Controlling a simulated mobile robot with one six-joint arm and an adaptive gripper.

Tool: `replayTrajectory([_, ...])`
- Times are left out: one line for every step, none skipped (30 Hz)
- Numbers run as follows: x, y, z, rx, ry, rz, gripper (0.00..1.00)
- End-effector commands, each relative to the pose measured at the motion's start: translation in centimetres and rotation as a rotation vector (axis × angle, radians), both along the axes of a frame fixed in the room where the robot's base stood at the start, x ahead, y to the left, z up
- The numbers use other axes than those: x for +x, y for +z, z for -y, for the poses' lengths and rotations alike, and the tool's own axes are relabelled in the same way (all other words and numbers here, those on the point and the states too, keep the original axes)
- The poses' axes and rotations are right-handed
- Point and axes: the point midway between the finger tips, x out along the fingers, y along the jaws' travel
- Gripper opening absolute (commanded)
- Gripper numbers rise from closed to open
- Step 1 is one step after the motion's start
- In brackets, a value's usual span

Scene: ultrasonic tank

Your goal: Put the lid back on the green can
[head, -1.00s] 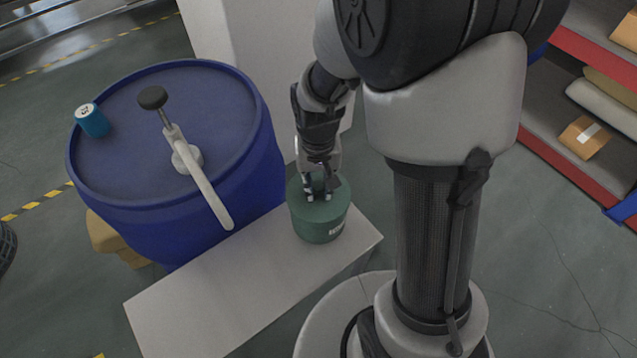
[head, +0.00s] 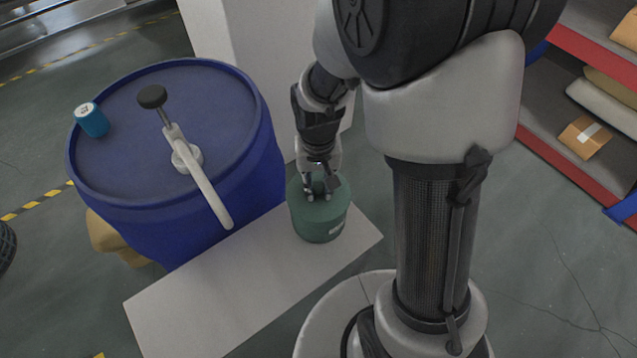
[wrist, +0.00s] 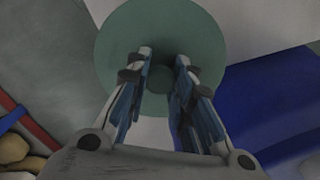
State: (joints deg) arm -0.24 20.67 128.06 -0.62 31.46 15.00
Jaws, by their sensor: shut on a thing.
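The green can (head: 320,230) stands upright on the white bench, with a label on its side. Its round green lid (head: 303,208) lies over the can's top; no clear gap shows between them, and I cannot tell how fully it is seated. My gripper (head: 318,196) points down from above with its fingertips at the middle of the lid. In the wrist view the gripper (wrist: 161,75) is shut on the lid's small round knob (wrist: 160,80), at the middle of the green disc. The can's body is hidden under the lid there.
A white bench (head: 220,300) has free room left of the can. A big blue drum (head: 235,130) stands close behind it, with a pump lever (head: 205,190) reaching toward the bench and a small blue can (head: 92,122) on top. A shelf (head: 575,165) is at the right.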

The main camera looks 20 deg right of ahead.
Motion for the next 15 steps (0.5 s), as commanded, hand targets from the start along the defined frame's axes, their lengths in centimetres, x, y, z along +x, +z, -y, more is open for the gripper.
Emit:
replayTrajectory([0.01, 0.01, 0.0, 0.0, 0.0, 0.0, 0.0])
replayTrajectory([0.01, 0.0, 0.0, 0.0, 0.0, 0.0, 0.0])
replayTrajectory([0.01, -0.01, 0.0, 0.0, 0.0, 0.0, 0.0])
replayTrajectory([0.01, -0.02, 0.0, 0.0, 0.0, 0.0, 0.0])
replayTrajectory([0.01, -0.03, 0.0, 0.0, 0.0, 0.0, 0.0])
replayTrajectory([0.01, -0.04, 0.0, 0.0, 0.0, 0.0, 0.0])
replayTrajectory([0.01, -0.04, 0.0, 0.0, 0.0, 0.0, 0.0])
replayTrajectory([0.01, -0.04, 0.0, 0.0, 0.0, 0.0, 0.0])
replayTrajectory([0.01, -0.04, 0.0, 0.0, 0.0, 0.0, 0.0])
replayTrajectory([0.01, -0.04, 0.0, 0.0, 0.0, 0.0, 0.0])
replayTrajectory([0.02, -0.04, 0.01, 0.0, 0.0, 0.0, 0.0])
replayTrajectory([0.01, -0.04, 0.0, 0.0, 0.0, 0.0, 0.0])
replayTrajectory([0.02, -0.04, 0.01, 0.0, 0.0, 0.0, 0.0])
replayTrajectory([0.02, -0.04, 0.01, 0.0, 0.0, 0.0, 0.24])
replayTrajectory([0.02, -0.04, 0.01, 0.0, 0.0, 0.0, 0.26])
